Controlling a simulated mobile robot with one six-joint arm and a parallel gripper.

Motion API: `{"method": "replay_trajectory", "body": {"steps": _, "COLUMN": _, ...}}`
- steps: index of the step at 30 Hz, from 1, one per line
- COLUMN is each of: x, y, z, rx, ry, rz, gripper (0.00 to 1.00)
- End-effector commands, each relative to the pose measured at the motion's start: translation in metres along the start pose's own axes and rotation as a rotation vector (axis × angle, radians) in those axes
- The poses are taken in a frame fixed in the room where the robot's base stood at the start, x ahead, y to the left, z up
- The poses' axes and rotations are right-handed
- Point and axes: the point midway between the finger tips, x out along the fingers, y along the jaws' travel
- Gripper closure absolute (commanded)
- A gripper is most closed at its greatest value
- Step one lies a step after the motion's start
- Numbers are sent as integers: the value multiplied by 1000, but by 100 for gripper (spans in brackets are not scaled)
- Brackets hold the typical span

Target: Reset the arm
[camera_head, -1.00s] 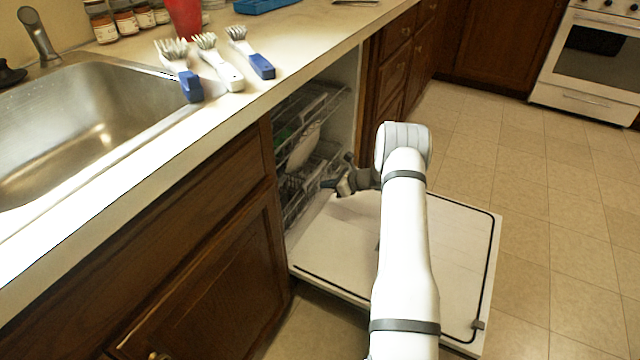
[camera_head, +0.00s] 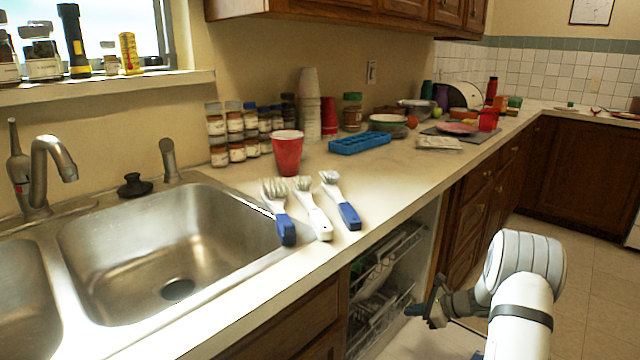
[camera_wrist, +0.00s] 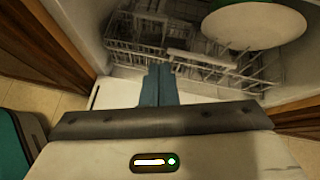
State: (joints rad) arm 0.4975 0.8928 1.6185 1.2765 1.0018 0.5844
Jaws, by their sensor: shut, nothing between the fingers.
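My gripper (camera_head: 428,310) is at the lower right of the head view, in front of the open dishwasher (camera_head: 372,290) under the counter. In the wrist view the fingers of my gripper (camera_wrist: 160,84) are together and hold nothing. They point toward the dishwasher racks (camera_wrist: 190,58). A pale plate (camera_wrist: 256,24) stands in the rack beyond the fingers, apart from them. My white arm is bent at the right of the head view.
Three brushes (camera_head: 314,212) lie on the counter edge beside the sink (camera_head: 165,245). A red cup (camera_head: 287,152), spice jars (camera_head: 235,130) and a blue tray (camera_head: 360,142) stand behind them. The lowered dishwasher door (camera_head: 435,340) lies below my arm. Open floor is at the right.

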Motion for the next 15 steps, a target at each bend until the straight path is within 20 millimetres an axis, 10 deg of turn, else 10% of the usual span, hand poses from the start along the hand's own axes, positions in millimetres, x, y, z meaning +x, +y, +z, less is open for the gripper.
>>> {"method": "replay_trajectory", "body": {"steps": 3, "x": -36, "y": 27, "z": 87, "rx": -208, "ry": 57, "rz": 94, "gripper": 100}}
{"method": "replay_trajectory", "body": {"steps": 15, "x": -147, "y": 150, "z": 262, "rx": -886, "ry": 234, "rz": 394, "gripper": 100}}
